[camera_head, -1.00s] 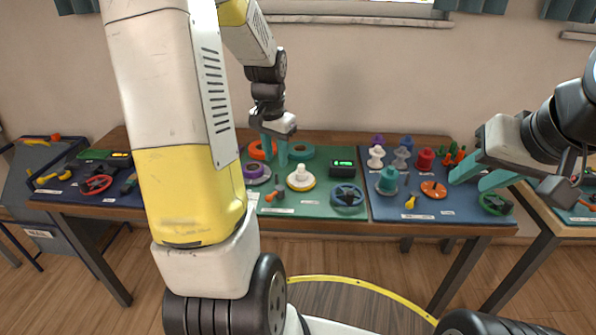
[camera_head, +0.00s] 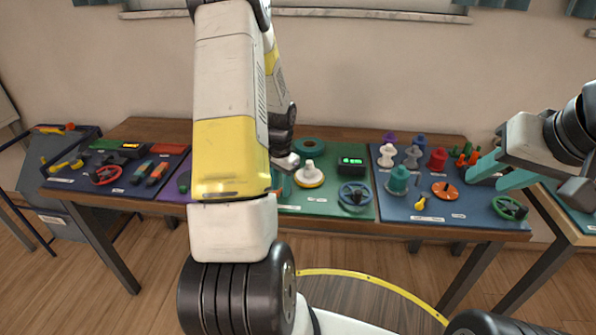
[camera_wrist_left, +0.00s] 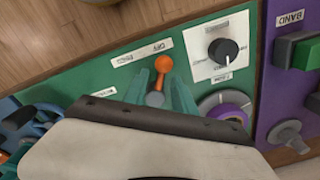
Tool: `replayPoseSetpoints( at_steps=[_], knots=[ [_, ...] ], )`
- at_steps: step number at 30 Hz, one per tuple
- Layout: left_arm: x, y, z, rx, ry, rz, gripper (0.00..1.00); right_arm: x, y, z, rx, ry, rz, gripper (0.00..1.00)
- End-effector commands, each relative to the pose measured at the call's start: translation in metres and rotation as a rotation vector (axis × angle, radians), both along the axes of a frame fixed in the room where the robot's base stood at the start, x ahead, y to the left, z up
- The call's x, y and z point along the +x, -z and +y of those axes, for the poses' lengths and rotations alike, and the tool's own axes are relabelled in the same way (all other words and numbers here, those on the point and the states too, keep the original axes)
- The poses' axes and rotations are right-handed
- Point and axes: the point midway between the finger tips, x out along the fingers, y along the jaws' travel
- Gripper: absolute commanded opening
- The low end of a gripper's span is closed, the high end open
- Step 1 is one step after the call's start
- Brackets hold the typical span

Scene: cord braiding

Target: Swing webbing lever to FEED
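The lever (camera_wrist_left: 163,64) with an orange ball knob stands on the green board in the left wrist view. Its grey pivot (camera_wrist_left: 155,98) lies lower, partly between my fingers. A white label strip beside the knob is too small to read surely. My left gripper (camera_wrist_left: 160,88) has its two teal fingers apart, one on each side of the lever's stem; contact is not clear. In the head view my left arm hides most of this gripper and the lever. My right gripper (camera_head: 484,174) is open and empty above the blue board's right side.
The blue board (camera_head: 450,205) holds several spools.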

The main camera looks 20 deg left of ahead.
Motion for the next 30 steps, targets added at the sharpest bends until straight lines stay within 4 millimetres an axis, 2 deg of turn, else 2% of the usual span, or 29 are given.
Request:
replayPoseSetpoints(
  at_steps=[8, 12, 13, 23, 30],
  knots=[
    [-0.0002, 0.0015, 0.0001, 0.0, -0.001, 0.0, 0.3, 0.0, 0.0, 0.0, 0.0, 0.0, 0.0, 0.36],
    [-0.0001, 0.0014, 0.0001, 0.0, 0.0, 0.0, 0.02, 0.0, 0.0, 0.0, 0.0, 0.0, 0.0, 0.36],
    [-0.0001, 0.0014, 0.0001, 0.0, 0.0, 0.0, 0.0, 0.0, 0.0, 0.0, 0.0, 0.0, 0.0, 0.36],
    [-0.0002, 0.0012, -0.0003, 0.0, -0.011, 0.0, 0.0, 0.0, 0.0, 0.0, 0.0, 0.0, 0.0, 0.36],
    [-0.0007, 0.0011, -0.0036, 0.0, -0.099, 0.0, 0.0, 0.0, 0.0, 0.0, 0.0, 0.0, 0.0, 0.36]
  ],
)
